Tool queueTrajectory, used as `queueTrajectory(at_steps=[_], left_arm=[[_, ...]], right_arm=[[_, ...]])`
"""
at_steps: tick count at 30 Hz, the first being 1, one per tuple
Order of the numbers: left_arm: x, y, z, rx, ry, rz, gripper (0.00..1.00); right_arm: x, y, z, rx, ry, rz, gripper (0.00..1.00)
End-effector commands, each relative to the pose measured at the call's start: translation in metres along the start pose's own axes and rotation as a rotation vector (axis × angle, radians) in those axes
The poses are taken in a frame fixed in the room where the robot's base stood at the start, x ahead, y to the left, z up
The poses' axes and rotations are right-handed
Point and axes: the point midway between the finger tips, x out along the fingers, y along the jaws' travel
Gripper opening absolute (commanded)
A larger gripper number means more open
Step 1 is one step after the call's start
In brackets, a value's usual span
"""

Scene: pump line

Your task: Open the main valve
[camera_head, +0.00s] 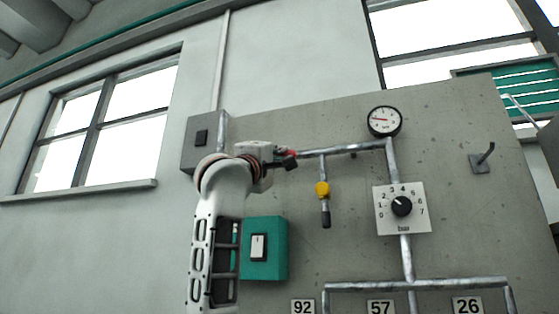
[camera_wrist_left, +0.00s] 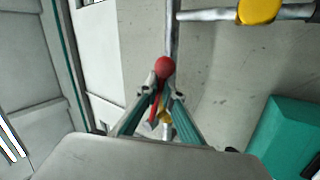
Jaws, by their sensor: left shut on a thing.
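The main valve's red lever (camera_head: 291,152) shows as a small red piece at the left end of the horizontal pipe. My left gripper (camera_head: 288,161) is at it, its arm coming up from below and hiding most of the valve body. In the left wrist view the lever's round red end (camera_wrist_left: 165,68) sits between the fingertips of my left gripper (camera_wrist_left: 161,92), which are shut on it. A bit of yellow shows behind the fingers, mostly hidden. My right gripper is in neither view.
Right of the gripper hangs a yellow tap (camera_head: 322,189) on a branch pipe. A gauge (camera_head: 384,121) and a dial plate (camera_head: 402,208) numbered 0 to 7 are further right. A teal switch box (camera_head: 265,262) is below, close to my left arm. A grey switch box (camera_head: 201,137) is at upper left.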

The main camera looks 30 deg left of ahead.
Motion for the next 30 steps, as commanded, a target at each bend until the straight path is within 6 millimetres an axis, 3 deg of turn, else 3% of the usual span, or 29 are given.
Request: queueTrajectory(at_steps=[12,30], left_arm=[[0.009,0.015,-0.003,-0.177,0.114,0.001,0.0],[0.01,0.017,-0.005,-0.205,0.137,0.003,0.0]], right_arm=[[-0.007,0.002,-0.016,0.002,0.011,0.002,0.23],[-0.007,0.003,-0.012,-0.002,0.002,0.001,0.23]])
